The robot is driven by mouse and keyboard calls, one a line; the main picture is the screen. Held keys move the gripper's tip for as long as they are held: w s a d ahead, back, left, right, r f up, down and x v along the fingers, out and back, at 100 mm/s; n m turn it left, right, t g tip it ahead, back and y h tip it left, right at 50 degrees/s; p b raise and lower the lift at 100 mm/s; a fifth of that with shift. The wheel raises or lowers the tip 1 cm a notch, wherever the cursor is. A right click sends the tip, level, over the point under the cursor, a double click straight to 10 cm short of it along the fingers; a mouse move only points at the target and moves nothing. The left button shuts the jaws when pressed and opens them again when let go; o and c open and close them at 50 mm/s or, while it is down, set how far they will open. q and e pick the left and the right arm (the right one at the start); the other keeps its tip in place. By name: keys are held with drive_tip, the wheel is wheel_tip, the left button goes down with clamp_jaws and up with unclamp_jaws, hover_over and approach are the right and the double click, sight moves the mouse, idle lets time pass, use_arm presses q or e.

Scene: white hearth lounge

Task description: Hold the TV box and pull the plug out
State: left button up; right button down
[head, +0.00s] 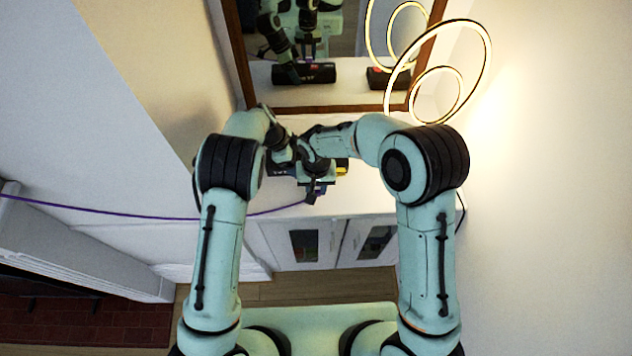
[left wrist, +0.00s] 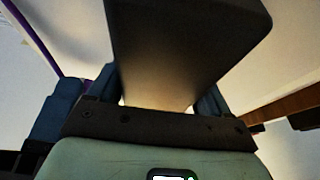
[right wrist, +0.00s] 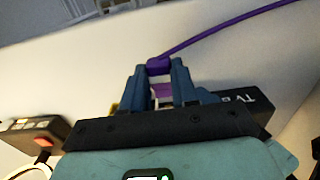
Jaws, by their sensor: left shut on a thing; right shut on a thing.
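The TV box (head: 280,168) is a black box on the white cabinet top, partly hidden by my arms. My left gripper (left wrist: 145,95) is shut on it; its dark body (left wrist: 185,40) fills the space between the blue fingers in the left wrist view. The box also shows in the right wrist view (right wrist: 250,100), with white "TV" lettering. My right gripper (head: 314,192) is in front of the box, shut on the purple plug (right wrist: 159,67). A purple cable (head: 150,215) runs from the plug off to the left. I cannot tell whether the plug is seated in the box.
A framed mirror (head: 330,107) stands behind the cabinet (head: 300,242) and reflects the box. A glowing ring lamp (head: 484,70) stands at the right. A dark object with a red patch (right wrist: 38,130) lies near the box. A fireplace (head: 70,255) is at the left.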

drive_tip(key=shift+s, duration=1)
use_arm(q)
drive_tip(key=o, duration=1.4)
drive_tip(key=shift+c, duration=0.2)
drive_tip(key=v, duration=1.2)
